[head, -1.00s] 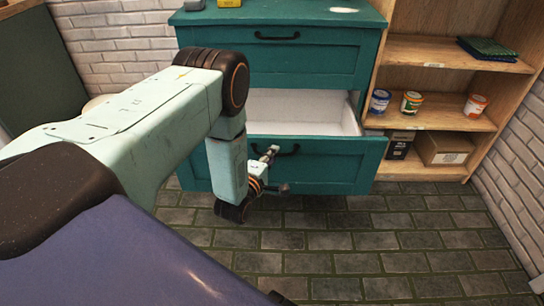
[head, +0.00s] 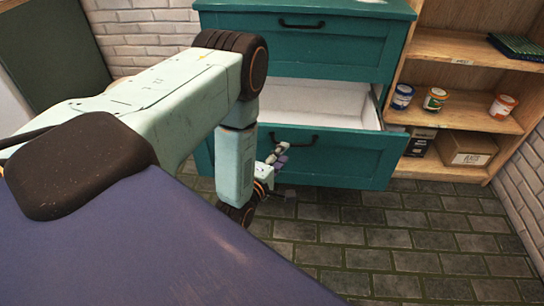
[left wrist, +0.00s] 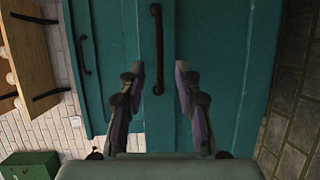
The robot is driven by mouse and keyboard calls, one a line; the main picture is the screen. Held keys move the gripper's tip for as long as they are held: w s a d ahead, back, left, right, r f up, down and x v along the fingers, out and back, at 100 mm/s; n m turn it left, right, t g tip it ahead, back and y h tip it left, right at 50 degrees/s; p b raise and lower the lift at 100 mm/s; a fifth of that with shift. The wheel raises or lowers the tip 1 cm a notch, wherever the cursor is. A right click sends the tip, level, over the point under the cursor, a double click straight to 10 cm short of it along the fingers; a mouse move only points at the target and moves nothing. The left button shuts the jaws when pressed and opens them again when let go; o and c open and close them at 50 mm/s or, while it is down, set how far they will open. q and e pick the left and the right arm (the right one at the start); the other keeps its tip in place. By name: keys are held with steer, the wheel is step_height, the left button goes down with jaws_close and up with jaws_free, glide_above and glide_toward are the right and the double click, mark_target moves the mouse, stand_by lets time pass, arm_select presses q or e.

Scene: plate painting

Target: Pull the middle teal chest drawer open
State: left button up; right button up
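The teal chest (head: 330,45) stands ahead in the head view. The drawer (head: 335,160) below its top one is pulled out, with its white interior (head: 315,100) showing. Its dark bar handle (head: 293,137) is on the front face. My left gripper (head: 277,157) is in front of that face, just below the handle's left part and apparently apart from it. In the left wrist view its two fingers (left wrist: 160,70) are spread and empty, and the handle (left wrist: 157,50) appears between and beyond the tips. My right gripper is not in view.
A wooden shelf (head: 455,110) with paint cans (head: 435,99) and a cardboard box (head: 466,148) stands right of the chest. The paved floor (head: 380,235) in front of the drawer is clear. A dark green panel (head: 60,50) is at the left.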

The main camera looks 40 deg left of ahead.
arm_select(q)
steer(key=s, duration=0.6)
steer(key=shift+d+r, duration=0.35)
steer(key=shift+d, duration=0.1)
steer(key=s+d+f+m+g+h+p, duration=0.15)
steer(key=s+d+f+m+g, duration=0.35)
steer(key=s+f+m+g, duration=0.5)
steer(key=s+d+r+m+g+p, duration=0.1)
steer(key=s+r+m+g, duration=0.1)
steer(key=s, duration=0.3)
steer(key=s+d+r+m+g+p, duration=0.1)
steer(key=s+d+r+m+g, duration=0.1)
steer(key=s+m, duration=0.2)
steer(key=s+d+r+m+g+h+p, duration=0.1)
steer(key=s+d+r+m+g+p, duration=0.1)
steer(key=s, duration=0.5)
steer(key=shift+s+d+r+m+g, duration=0.2)
steer(key=shift+r+m+g, duration=0.1)
steer(key=shift+m, duration=0.6)
